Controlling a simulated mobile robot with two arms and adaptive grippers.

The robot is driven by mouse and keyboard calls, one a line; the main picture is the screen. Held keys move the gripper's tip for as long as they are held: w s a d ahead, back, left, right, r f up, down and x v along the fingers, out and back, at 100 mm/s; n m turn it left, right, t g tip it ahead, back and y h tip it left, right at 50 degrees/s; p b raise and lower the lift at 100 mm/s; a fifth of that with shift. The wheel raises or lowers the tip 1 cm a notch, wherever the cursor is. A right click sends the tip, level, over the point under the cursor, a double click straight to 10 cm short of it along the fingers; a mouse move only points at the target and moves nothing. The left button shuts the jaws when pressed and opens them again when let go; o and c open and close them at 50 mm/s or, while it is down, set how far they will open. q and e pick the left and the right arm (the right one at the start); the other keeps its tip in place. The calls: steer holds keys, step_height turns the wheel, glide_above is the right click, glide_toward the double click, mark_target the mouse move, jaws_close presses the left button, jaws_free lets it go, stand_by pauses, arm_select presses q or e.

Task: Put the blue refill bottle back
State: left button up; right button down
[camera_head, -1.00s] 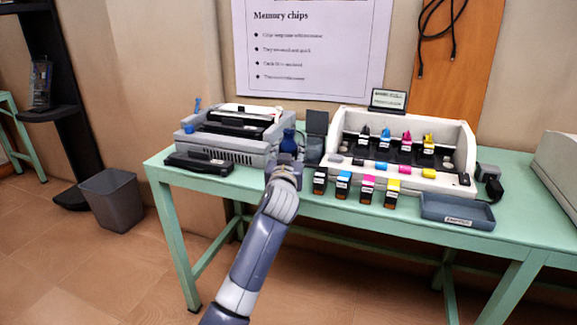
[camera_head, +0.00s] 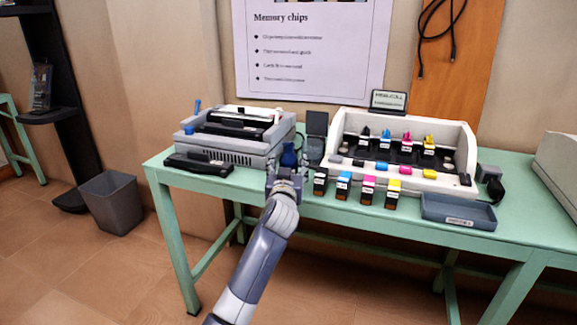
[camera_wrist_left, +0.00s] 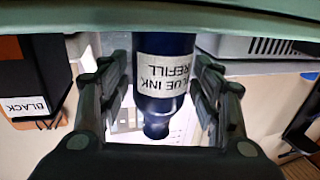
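The blue refill bottle (camera_head: 289,157) is dark blue and upright at the front of the table, between the grey printer and the row of ink boxes. In the left wrist view the bottle (camera_wrist_left: 165,95) appears upside down between the two fingers (camera_wrist_left: 162,78), with a white "BLUE INK REFILL" label. A green edge hides its base there, so I cannot tell whether it touches the tabletop. My right gripper is not in view.
The grey printer (camera_head: 252,147) stands left. Small ink boxes (camera_head: 343,185), including a black one (camera_wrist_left: 30,85), are close on the right. Behind them is a white open printer (camera_head: 458,150). A blue-grey tray (camera_head: 432,208) lies farther right on the green table (camera_head: 160,168).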

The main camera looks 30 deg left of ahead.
arm_select(q)
steer(key=shift+r, duration=0.1)
steer(key=shift+s+d, duration=0.1)
steer(key=shift+s, duration=0.05)
steer(key=p+v, duration=0.1)
steer(key=v, duration=1)
steer(key=s+d+f+m+g+h, duration=0.2)
steer(key=f, duration=0.7)
steer(key=s+d+f+m+g+h, duration=0.1)
steer(key=s+d+f+h, duration=0.15)
steer(key=f, duration=0.65)
steer(key=s+d+f+m+g+h, duration=0.1)
steer(key=s+d+f+g, duration=0.2)
steer(key=s+f, duration=0.6)
steer(key=s+d+f+m+g+h, duration=0.2)
steer(key=s+d+f, duration=0.3)
steer(key=s+f, duration=0.4)
steer(key=s+d+f+m+g+h, duration=0.1)
steer(key=s+d+f+g, duration=0.3)
steer(key=s+f, duration=0.5)
step_height(320, 180, down, 2)
steer(key=shift+d+f+m+g, duration=0.15)
steer(key=shift+d+m+g, duration=0.15)
steer(key=shift+m+g, duration=0.25)
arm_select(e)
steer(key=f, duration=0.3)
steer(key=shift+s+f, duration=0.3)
arm_select(q)
steer(key=shift+s+h, duration=0.15)
steer(key=shift+h, duration=0.1)
